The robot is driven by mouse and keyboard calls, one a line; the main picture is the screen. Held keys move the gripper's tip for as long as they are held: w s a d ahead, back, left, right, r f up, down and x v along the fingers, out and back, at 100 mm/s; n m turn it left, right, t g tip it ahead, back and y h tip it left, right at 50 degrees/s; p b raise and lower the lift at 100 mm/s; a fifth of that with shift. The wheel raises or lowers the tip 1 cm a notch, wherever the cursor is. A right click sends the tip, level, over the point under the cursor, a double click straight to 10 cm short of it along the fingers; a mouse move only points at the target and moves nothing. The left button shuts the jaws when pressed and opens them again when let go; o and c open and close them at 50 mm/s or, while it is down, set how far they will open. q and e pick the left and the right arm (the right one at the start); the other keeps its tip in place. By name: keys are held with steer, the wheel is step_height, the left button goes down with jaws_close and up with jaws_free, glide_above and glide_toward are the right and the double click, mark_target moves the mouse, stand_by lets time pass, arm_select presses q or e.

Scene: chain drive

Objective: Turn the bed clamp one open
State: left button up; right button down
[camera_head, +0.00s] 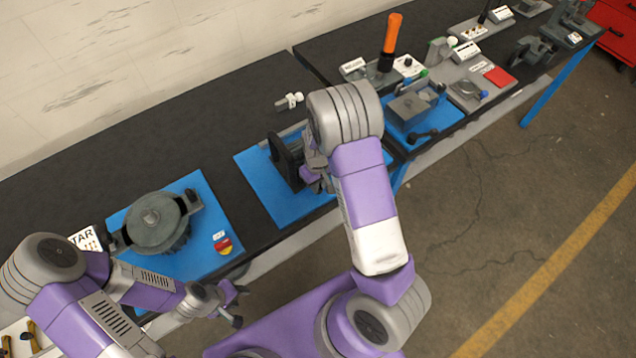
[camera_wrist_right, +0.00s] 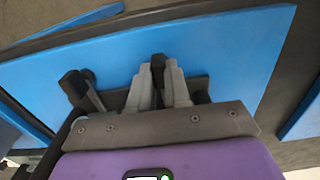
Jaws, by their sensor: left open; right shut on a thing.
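A black upright fixture (camera_head: 285,160) stands on the middle blue plate (camera_head: 258,190) in the head view; I take the bed clamp to be part of it. My right gripper (camera_head: 316,178) is at its right side, partly hidden by my forearm. In the right wrist view my gripper (camera_wrist_right: 158,82) is shut on a narrow black clamp handle (camera_wrist_right: 158,63), low over the blue plate. A black lever with a knob (camera_wrist_right: 76,84) shows to its left. Whether the clamp is open or closed cannot be told. My left gripper (camera_head: 234,303) is open and empty in front of the bench's edge.
A small grey-and-white part (camera_head: 289,101) lies behind the fixture. An orange-handled lever (camera_head: 391,40) stands at the back right.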

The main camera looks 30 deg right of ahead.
steer(key=shift+m, duration=0.5)
steer(key=m+p, duration=0.1)
steer(key=m, duration=0.2)
steer(key=shift+a+m, duration=0.15)
steer(key=shift+m, duration=0.25)
steer(key=m+p, duration=0.1)
steer(key=m, duration=0.3)
steer(key=shift+w+m, duration=0.1)
steer(key=shift+m, duration=0.2)
steer(key=m+p, duration=0.1)
steer(key=m, duration=0.3)
steer(key=shift+a, duration=0.1)
steer(key=m+p, duration=0.1)
steer(key=m, duration=0.3)
steer(key=shift+w+p, duration=0.15)
steer(key=shift+p, duration=0.25)
steer(key=shift+m, duration=0.5)
steer(key=c, duration=1.1)
jaws_free()
